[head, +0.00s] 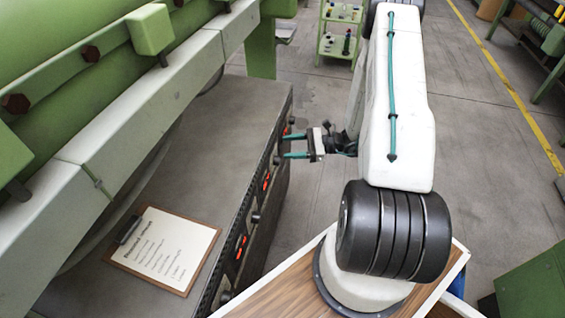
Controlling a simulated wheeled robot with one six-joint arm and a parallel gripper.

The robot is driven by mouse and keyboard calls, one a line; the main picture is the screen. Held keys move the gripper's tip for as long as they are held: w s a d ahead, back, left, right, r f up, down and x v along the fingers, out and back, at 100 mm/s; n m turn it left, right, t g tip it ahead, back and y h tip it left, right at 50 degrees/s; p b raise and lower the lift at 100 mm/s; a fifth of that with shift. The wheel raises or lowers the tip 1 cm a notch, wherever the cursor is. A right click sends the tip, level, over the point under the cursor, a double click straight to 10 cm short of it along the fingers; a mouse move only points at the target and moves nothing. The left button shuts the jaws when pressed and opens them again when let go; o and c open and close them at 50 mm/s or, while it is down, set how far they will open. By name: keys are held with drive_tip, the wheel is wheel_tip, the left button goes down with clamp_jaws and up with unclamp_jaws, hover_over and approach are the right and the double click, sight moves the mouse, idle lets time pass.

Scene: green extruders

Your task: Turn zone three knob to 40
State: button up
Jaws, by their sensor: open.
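A control panel (248,205) runs along the side of the grey machine cabinet, seen steeply from above. It carries several black knobs and orange-red lit parts. One black knob (276,160) is beside the lower finger of my gripper, and another knob (256,218) sits nearer the camera. My gripper (285,146) is open, with its two teal fingers pointing left at the panel. I cannot tell whether the fingers touch the panel or have a knob between them. Zone labels and knob settings cannot be read, so I cannot tell which knob is zone three.
A clipboard (163,249) with a printed sheet lies on the cabinet top (205,150). Green and white machine parts fill the upper left. A green trolley (339,42) stands at the back. The grey floor (480,150) right of my arm is largely clear.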

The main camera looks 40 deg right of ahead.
sight(277, 161)
drive_tip(key=s+d+f+m+t+h, duration=0.3)
drive_tip(key=f+m+t, duration=0.15)
drive_tip(key=f, duration=0.55)
drive_tip(key=x, duration=0.8)
drive_tip(key=shift+d+m, duration=0.2)
drive_tip(key=shift+m, duration=0.15)
drive_tip(key=shift+w+f, duration=0.1)
drive_tip(key=shift+w, duration=0.05)
drive_tip(key=c, duration=1)
